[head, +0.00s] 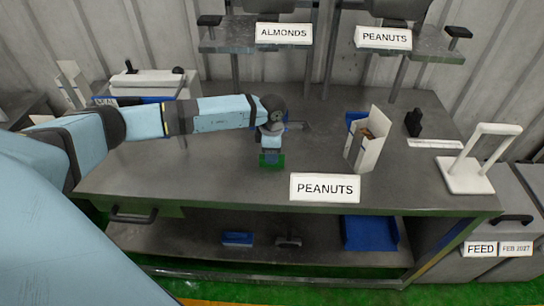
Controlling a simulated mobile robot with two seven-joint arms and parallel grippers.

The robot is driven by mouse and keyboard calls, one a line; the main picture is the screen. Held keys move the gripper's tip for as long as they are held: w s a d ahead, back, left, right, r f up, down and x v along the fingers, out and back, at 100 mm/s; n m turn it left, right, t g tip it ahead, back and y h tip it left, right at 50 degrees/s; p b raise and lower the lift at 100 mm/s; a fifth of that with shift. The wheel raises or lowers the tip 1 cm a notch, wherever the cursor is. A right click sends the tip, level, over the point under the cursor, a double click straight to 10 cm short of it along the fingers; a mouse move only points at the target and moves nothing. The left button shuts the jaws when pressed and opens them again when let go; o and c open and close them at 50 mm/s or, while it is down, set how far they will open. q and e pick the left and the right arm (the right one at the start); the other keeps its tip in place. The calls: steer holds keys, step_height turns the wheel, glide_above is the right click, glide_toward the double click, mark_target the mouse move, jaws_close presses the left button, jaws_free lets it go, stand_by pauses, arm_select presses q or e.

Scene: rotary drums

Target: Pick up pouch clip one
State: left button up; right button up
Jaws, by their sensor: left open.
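My left arm reaches in from the left over the metal table (215,170). My left gripper (271,153) points down near the middle of the tabletop, and its jaws are open. A small green piece (271,161) shows right at the fingertips; it may be the pouch clip, but I cannot tell for sure. I also cannot tell whether the fingers touch it. My right gripper is not in view.
A white open carton (369,144) and a PEANUTS sign (325,187) stand to the right. A white stand (478,160) is at the right end. The lower shelf holds a small blue item (237,239) and a blue tray (370,232). The tabletop between gripper and carton is clear.

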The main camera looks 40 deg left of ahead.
arm_select(q)
jaws_close()
steer(key=shift+r, duration=0.15)
